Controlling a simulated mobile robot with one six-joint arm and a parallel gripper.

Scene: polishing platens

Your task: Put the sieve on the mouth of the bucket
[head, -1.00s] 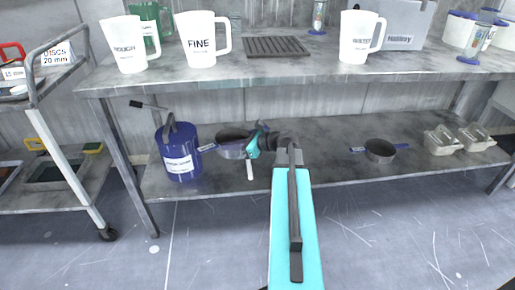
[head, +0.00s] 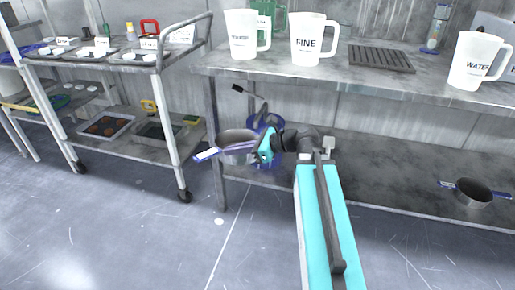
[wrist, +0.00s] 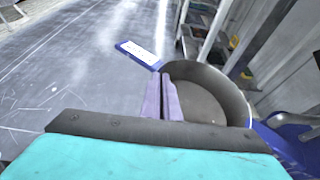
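The sieve (head: 235,136) is a round grey pan-like vessel with a blue handle bearing a white label. My gripper (head: 263,146) is at its near right rim. In the wrist view my purple fingers (wrist: 163,98) are close together on the rim of the sieve (wrist: 212,92), its handle pointing up and left. The sieve is held in the air, roughly level, in front of the shelf. The blue bucket (head: 270,121) stands on the lower shelf behind the sieve and my gripper, which hide much of it. A blue part of it shows at the right of the wrist view (wrist: 288,127).
A similar pan with a blue handle (head: 473,192) sits on the lower shelf (head: 360,177) at the right. The upper shelf above holds white jugs (head: 307,40) and a dark rack (head: 381,57). A cart (head: 180,155) stands at the left. The floor in front is clear.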

